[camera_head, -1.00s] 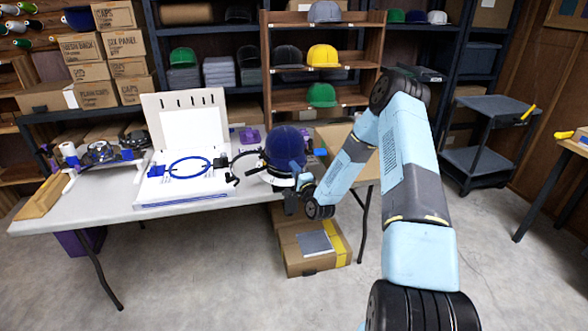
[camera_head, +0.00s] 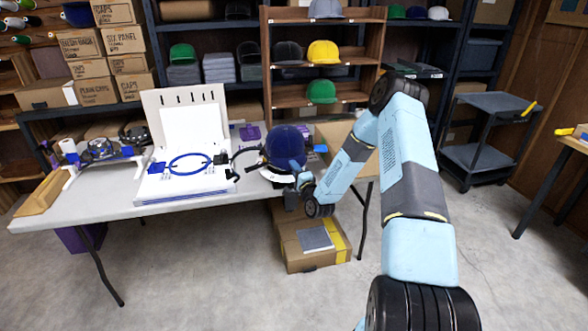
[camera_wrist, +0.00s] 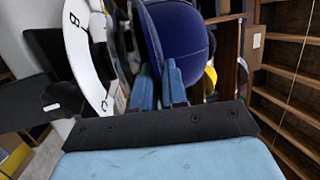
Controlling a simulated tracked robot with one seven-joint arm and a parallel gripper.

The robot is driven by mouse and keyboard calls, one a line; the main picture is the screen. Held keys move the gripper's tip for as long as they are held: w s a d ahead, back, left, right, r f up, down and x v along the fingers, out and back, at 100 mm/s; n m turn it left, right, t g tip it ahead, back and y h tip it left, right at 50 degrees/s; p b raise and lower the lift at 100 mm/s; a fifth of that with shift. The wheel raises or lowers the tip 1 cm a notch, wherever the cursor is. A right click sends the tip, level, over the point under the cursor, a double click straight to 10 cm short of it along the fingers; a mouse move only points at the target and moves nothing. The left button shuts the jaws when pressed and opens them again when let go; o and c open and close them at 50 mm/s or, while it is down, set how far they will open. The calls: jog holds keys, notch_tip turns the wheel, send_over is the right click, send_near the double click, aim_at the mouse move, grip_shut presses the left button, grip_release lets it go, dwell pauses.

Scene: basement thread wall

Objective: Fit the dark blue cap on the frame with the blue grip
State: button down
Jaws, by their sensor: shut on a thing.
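The dark blue cap (camera_head: 284,146) is at the right end of the table, above a white curved piece (camera_head: 273,174). My gripper (camera_head: 298,168) is at its right side; in the wrist view its two blue fingers (camera_wrist: 160,86) are shut on the cap's near lower edge (camera_wrist: 180,35). The fingers hide the exact grip. A blue ring (camera_head: 187,156) with a blue block (camera_head: 157,168) at its left lies on a white board. Further left, a dark ring-shaped frame (camera_head: 100,147) with blue parts sits on a white stand. I cannot tell which frame carries the blue grip.
A black curved clamp (camera_head: 236,160) stands close to the cap's left. The white curved piece with letters (camera_wrist: 88,45) lies just left of my fingers in the wrist view. A cardboard box (camera_head: 310,240) is on the floor below. Shelves with caps stand behind.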

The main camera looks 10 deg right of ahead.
jog(key=c, duration=1.1)
grip_release()
